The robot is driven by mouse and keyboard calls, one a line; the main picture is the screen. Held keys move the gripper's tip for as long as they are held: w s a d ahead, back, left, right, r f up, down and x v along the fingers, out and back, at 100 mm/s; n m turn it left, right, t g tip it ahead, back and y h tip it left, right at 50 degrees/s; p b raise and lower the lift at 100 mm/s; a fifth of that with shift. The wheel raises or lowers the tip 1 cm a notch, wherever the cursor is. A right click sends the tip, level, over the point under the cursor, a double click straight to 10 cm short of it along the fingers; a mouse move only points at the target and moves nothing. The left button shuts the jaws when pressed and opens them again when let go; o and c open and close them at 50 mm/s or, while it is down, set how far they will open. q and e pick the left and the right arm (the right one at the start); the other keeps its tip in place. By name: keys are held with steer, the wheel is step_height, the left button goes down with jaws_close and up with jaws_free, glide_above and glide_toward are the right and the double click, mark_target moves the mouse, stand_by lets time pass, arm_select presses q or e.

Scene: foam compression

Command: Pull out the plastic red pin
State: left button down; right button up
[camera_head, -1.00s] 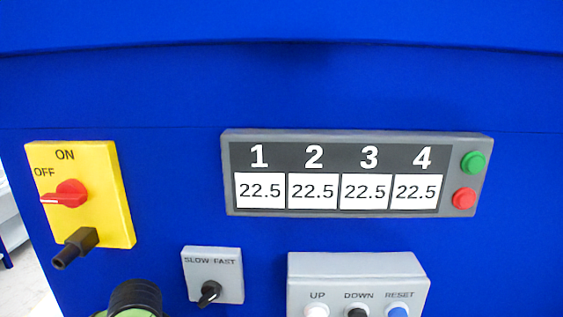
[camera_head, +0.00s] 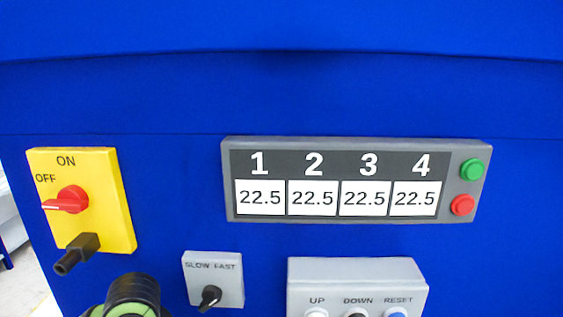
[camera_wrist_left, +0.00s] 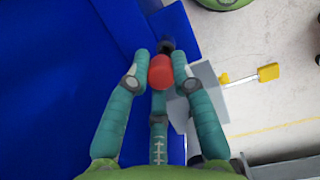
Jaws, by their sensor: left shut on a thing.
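The red pin (camera_wrist_left: 161,72) shows in the left wrist view as a rounded red head between the fingers of my left gripper (camera_wrist_left: 160,66). The teal fingertips sit on either side of it, shut on it. A dark round part (camera_wrist_left: 166,46) lies just beyond the red head. The pin's shaft and how deep it sits cannot be seen. In the head view only a green and black part of my left arm shows at the bottom left; the pin is not visible there. My right gripper is in neither view.
The blue machine front (camera_head: 180,90) carries a yellow ON/OFF switch plate (camera_head: 115,200), a display (camera_head: 335,185), a SLOW/FAST knob box (camera_head: 228,278) and a button box (camera_head: 357,275). In the wrist view a grey plate (camera_wrist_left: 205,77) stands right of the fingers, with floor beyond.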

arm_select(q)
steer(key=shift+r, duration=0.1)
steer(key=shift+r+p, duration=1.35)
steer(key=shift+r, duration=1.05)
steer(key=shift+f, duration=0.1)
